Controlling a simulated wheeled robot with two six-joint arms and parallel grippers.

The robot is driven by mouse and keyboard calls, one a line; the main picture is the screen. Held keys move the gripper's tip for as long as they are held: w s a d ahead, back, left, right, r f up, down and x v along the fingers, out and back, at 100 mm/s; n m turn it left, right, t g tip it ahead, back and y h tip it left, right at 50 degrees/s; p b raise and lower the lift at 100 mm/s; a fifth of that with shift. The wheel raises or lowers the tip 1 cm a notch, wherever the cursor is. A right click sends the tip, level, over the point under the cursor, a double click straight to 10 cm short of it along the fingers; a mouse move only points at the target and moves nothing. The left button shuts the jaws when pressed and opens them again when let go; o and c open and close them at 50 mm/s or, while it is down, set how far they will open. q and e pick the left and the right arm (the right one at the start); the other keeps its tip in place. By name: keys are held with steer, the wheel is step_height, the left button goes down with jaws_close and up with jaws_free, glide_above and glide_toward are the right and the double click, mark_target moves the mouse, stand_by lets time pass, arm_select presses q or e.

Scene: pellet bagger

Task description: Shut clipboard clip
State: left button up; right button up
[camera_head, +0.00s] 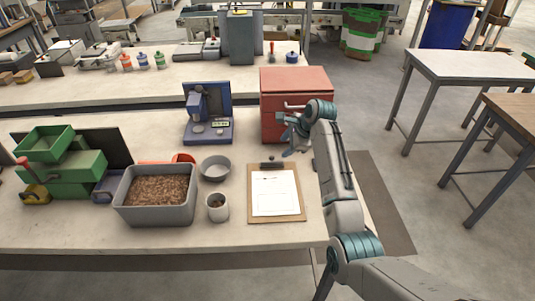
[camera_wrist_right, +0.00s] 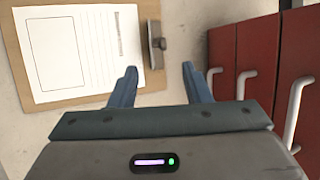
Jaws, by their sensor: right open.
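A brown clipboard (camera_head: 291,215) with a white sheet of paper (camera_head: 274,192) lies flat on the near table. Its dark metal clip (camera_head: 267,166) is at the far edge of the board. In the right wrist view the clip (camera_wrist_right: 155,44) stands at the board's right edge, and the paper (camera_wrist_right: 75,50) is to its left. My right gripper (camera_head: 291,148) is above the table just beyond the clip, near the red cabinet. In the right wrist view its two fingers (camera_wrist_right: 159,85) are apart with nothing between them. I cannot tell the clip's angle clearly. My left gripper is not in view.
A red drawer cabinet (camera_head: 296,79) with pale handles stands close behind my right gripper.

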mark_target(271, 159)
steer(key=p+x, duration=0.1)
steer(key=x, duration=0.7)
steer(key=shift+w+a+f, duration=0.1)
steer(key=shift+a+f, duration=0.1)
steer(key=shift+f, duration=0.15)
steer(key=shift+w+a+f, duration=0.2)
steer(key=shift+w+f, duration=0.05)
steer(key=shift+f, duration=0.4)
steer(key=shift+c, duration=0.4)
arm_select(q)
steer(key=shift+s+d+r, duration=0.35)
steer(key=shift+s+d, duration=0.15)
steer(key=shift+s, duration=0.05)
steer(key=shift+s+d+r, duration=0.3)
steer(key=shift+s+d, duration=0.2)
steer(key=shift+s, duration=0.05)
arm_select(e)
steer(key=c, duration=0.8)
